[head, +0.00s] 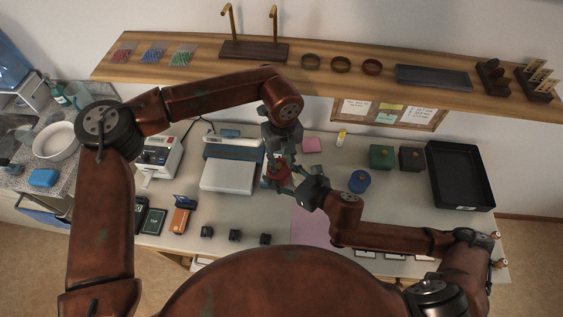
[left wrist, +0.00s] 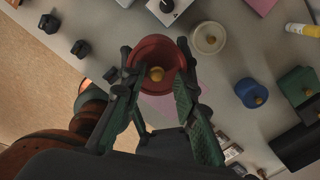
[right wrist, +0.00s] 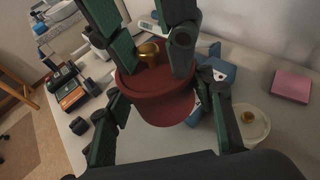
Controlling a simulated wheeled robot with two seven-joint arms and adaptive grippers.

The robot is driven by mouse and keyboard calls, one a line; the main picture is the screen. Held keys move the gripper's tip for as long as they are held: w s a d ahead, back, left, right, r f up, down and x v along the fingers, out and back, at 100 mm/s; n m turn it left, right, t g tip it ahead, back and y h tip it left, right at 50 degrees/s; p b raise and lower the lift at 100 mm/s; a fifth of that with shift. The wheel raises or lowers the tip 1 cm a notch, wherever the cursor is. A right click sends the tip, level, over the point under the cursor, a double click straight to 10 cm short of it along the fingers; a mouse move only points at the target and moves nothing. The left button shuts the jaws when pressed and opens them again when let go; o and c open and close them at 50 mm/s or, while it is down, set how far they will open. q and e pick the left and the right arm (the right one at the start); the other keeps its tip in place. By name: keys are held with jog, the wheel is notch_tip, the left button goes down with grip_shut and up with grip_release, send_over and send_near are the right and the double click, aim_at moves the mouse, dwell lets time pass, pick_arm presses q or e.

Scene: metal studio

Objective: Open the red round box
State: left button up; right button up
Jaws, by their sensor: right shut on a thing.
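The red round box (head: 277,173) has a wider lid with a gold knob on top. It is held up over the middle of the table, and it also shows in the left wrist view (left wrist: 148,50) and the right wrist view (right wrist: 165,105). My right gripper (right wrist: 163,125) is shut on the box, with a finger on either side of its body. My left gripper (left wrist: 156,90) comes down from above. Its fingers are apart, one on each side of the gold knob (right wrist: 148,50), with a gap to it. The lid sits on the box.
A white round box (left wrist: 208,40) with a gold knob stands on the table close by. A blue round box (head: 359,181), a green box (head: 381,156), a dark box (head: 410,158) and a black tray (head: 485,185) stand at the right. A white device (head: 228,174) is left of the grippers.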

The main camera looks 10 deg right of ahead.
pick_arm(q)
jog(key=shift+d+f, duration=0.1)
jog(key=shift+f, duration=0.05)
grip_shut()
dwell(0.4)
jog(key=shift+r, duration=1.35)
